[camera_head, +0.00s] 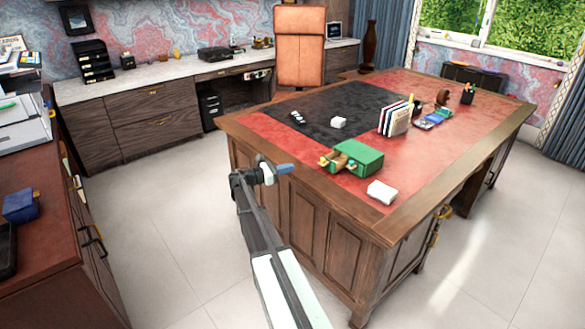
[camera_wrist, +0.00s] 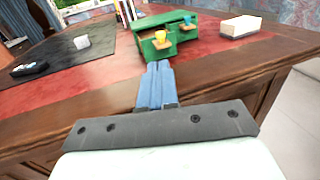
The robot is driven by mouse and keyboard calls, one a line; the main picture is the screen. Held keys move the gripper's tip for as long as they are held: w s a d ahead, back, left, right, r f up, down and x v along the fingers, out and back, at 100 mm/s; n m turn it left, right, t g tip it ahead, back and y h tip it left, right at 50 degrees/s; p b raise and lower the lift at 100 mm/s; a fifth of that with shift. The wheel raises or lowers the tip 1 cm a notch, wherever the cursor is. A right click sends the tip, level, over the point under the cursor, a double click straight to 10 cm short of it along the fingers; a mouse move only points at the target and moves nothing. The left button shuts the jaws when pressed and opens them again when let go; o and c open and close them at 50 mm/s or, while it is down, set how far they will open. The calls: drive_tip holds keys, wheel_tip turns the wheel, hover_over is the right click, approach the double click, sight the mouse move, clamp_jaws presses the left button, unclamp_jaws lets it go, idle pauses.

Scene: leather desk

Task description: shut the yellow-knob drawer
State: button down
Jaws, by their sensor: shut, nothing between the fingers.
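A small green cabinet (camera_head: 362,156) stands on the red leather of the desk. Its drawer fronts face my gripper. The yellow-knob drawer (camera_head: 325,160) sticks out from it at the left in the head view. In the wrist view its yellow knob (camera_wrist: 164,39) shows just beyond my fingertips. A second, teal knob (camera_wrist: 187,20) is to its right; how far that drawer is out I cannot tell. My gripper (camera_head: 286,168) has blue fingers, shut and empty. The fingertips (camera_wrist: 157,66) point at the cabinet from the desk's near edge and appear apart from it.
A white block (camera_head: 381,192) lies right of the cabinet near the desk edge. Another white block (camera_head: 338,122) is on the black desk pad (camera_head: 318,108). Upright books (camera_head: 395,118) stand behind the cabinet. Red leather left of the cabinet is clear.

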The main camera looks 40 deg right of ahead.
approach(328, 155)
drive_tip(key=s, duration=0.1)
drive_tip(key=s+a+r, duration=0.1)
drive_tip(key=s, duration=0.1)
drive_tip(key=s+r, duration=0.1)
drive_tip(key=s, duration=0.1)
drive_tip(key=shift+a+r, duration=0.15)
drive_tip(key=shift+r, duration=0.05)
drive_tip(key=d, duration=0.7)
drive_tip(key=shift+d, duration=0.65)
